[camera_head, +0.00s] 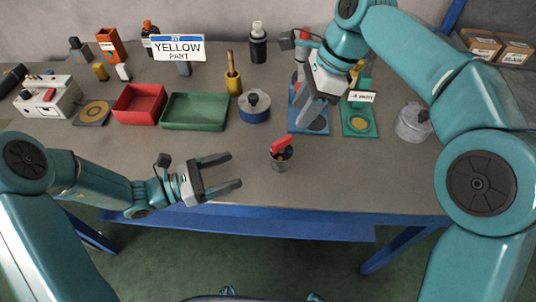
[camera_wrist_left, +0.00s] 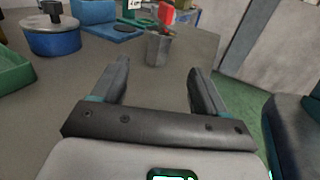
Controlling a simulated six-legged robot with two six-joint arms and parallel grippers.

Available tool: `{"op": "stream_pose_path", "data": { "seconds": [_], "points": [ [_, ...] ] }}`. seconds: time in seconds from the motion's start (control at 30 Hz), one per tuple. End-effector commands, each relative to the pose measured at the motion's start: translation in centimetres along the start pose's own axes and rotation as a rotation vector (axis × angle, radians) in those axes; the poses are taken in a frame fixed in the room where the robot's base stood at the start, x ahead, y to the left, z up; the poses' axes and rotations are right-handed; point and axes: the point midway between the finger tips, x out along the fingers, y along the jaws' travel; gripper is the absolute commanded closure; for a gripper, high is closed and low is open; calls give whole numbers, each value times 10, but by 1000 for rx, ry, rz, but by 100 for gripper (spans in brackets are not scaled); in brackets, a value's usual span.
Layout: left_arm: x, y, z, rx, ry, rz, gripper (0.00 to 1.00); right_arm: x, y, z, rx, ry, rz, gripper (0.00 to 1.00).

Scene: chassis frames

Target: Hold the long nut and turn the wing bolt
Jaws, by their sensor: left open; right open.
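A grey cylinder (camera_head: 281,163), which looks like the long nut, stands upright on the table near its front edge. A red winged piece (camera_head: 282,144), apparently the wing bolt, sticks up from its top at a tilt. My left gripper (camera_head: 235,171) is open and empty, left of the cylinder and apart from it. In the left wrist view the cylinder (camera_wrist_left: 157,48) and red piece (camera_wrist_left: 168,16) appear beyond the open fingers. My right gripper (camera_head: 312,110) is open, pointing down over a blue base at the back, and partly hides it.
A red tray (camera_head: 119,117), green tray (camera_head: 165,121) and blue round container (camera_head: 254,116) stand left of centre. A green base (camera_head: 374,134) and grey lidded pot (camera_head: 412,133) stand at right. A sign reading yellow part (camera_head: 179,53) is behind. Table around the cylinder is clear.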

Motion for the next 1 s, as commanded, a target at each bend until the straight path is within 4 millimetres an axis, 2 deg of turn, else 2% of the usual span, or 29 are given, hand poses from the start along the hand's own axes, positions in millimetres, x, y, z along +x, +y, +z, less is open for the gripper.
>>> {"op": "stream_pose_path", "data": {
  "seconds": [0.6, 0.8, 1.0],
  "points": [
    [126, -2, 0, 3, 0, -7, 27, 0, 0, 0, 0, 0, 0, 57],
    [150, -2, -1, 1, 2, -4, 27, 0, 0, 0, 0, 0, 0, 57],
    [156, -2, 0, 2, 1, -4, 27, 0, 0, 0, 0, 0, 0, 57]
  ]
}}
